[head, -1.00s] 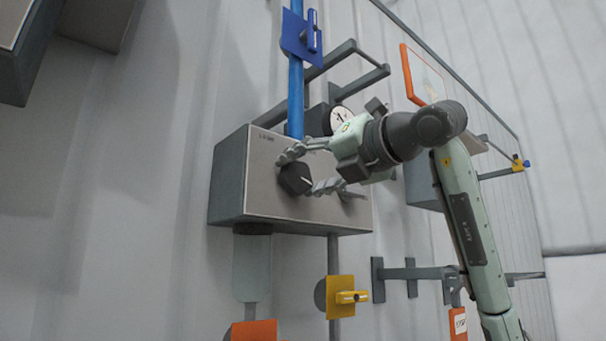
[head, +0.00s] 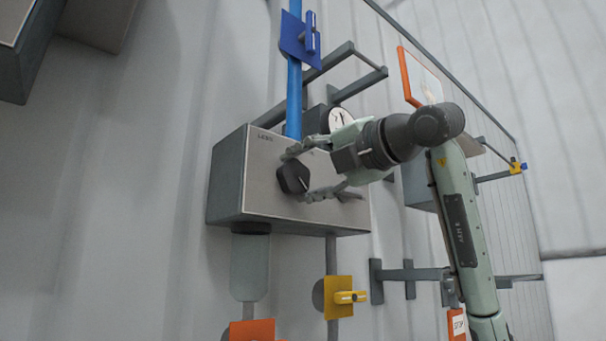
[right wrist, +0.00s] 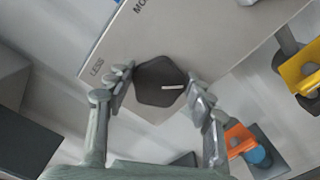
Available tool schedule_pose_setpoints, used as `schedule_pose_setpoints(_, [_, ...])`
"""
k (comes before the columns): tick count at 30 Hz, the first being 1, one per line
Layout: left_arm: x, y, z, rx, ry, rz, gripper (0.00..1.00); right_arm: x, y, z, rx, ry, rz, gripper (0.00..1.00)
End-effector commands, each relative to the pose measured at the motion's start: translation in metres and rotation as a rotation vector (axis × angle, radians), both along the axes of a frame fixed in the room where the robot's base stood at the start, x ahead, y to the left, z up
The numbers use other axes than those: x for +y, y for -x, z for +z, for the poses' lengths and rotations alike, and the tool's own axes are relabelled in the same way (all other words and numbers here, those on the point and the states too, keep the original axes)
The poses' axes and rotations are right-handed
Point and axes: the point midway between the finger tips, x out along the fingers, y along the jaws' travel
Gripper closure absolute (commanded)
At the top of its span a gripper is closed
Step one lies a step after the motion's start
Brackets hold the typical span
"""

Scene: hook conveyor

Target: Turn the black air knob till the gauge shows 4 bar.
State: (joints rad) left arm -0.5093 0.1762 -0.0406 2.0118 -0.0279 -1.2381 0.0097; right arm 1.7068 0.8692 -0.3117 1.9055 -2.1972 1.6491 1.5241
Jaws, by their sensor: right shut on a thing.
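The black air knob (head: 291,178) sits on the front plate of the grey box (head: 262,200). Its white mark points down and to the right in the head view. My right gripper (head: 303,173) is shut on the knob, one finger on each side of it. In the right wrist view the knob (right wrist: 157,82) lies between the fingertips, with the word LESS to its left. The white gauge (head: 340,119) is behind my right wrist, its lower edge covered. Its reading is too small to tell. My left gripper is out of view.
A blue pipe with a blue valve plate (head: 300,38) rises above the box. A yellow valve (head: 340,296) and an orange plate (head: 254,331) are below. An orange-framed panel (head: 420,76) stands right of the gauge. Left of the box the wall is clear.

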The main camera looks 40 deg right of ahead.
Motion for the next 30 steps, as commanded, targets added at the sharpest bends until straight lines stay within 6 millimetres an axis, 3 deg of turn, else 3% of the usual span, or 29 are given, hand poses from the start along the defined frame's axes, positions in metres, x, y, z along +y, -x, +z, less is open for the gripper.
schedule_pose_setpoints(8, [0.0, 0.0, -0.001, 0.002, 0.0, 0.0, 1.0, 0.0, 0.0, 0.0, 0.0, 0.0, -0.001, 0.76])
schedule_pose_setpoints(9, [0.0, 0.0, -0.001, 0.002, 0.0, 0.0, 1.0, 0.0, 0.0, 0.0, 0.0, 0.0, -0.001, 0.43])
schedule_pose_setpoints(13, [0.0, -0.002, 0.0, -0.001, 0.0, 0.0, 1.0, 0.0, 0.0, 0.0, 0.0, 0.0, -0.001, 0.27])
schedule_pose_setpoints(23, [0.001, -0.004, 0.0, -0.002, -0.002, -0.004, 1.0, 0.0, 0.002, 0.0, -0.001, 0.001, 0.0, 0.26])
schedule_pose_setpoints(26, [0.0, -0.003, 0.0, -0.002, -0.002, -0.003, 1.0, -0.001, 0.009, 0.001, -0.002, 0.001, 0.0, 0.26])
schedule_pose_setpoints(30, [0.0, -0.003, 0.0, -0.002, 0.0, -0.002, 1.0, -0.003, 0.034, 0.002, -0.006, 0.001, -0.002, 0.26])
